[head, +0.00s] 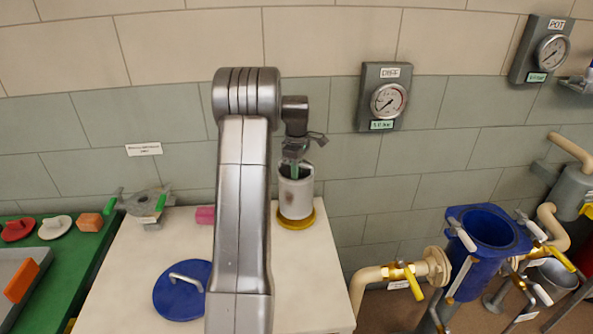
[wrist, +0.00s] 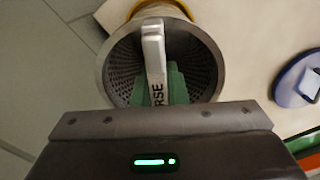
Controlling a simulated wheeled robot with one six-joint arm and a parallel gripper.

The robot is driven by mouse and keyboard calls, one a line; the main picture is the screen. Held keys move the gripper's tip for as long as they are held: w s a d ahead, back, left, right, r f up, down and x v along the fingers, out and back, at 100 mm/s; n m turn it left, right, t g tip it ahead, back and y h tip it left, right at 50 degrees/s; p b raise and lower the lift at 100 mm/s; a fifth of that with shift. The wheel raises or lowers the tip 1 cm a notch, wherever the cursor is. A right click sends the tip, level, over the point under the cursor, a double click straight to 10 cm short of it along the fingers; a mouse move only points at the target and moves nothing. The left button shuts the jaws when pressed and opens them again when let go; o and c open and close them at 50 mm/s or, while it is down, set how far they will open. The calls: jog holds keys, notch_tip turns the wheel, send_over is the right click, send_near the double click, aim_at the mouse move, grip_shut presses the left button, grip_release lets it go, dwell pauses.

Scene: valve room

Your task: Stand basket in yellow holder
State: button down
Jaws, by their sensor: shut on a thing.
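The basket (head: 296,198) is a light grey cylinder, upright, at the back right of the pale tabletop. The wrist view looks down into it, showing perforated inner walls (wrist: 203,70) and a white bar handle (wrist: 153,50) across the top, lettered "RSE" where it shows. The yellow holder (head: 297,222) is a round ring at the basket's foot; its edge also shows in the wrist view (wrist: 150,5). The basket's bottom is within the ring's outline; whether it is fully seated I cannot tell. My gripper (head: 296,170), with green fingers, is shut on the handle from above.
A blue lid (head: 180,292) with a grey handle lies on the tabletop front left. A pink block (head: 205,215) and a grey clamp-like fixture (head: 148,203) stand behind it. A green bench (head: 60,245) adjoins left. A blue vessel (head: 480,260) with pipes stands right.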

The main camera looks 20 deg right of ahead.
jog(key=shift+f+b, duration=0.45)
jog(key=shift+f, duration=0.9)
dwell(1.0)
dwell(0.3)
jog(key=c, duration=1)
grip_release()
jog(key=shift+o, duration=0.2)
jog(key=shift+r+p, duration=2.65)
jog(key=shift+r, duration=0.9)
notch_tip(320, 180, up, 14)
jog(key=b, duration=0.1)
jog(key=shift+f, duration=0.15)
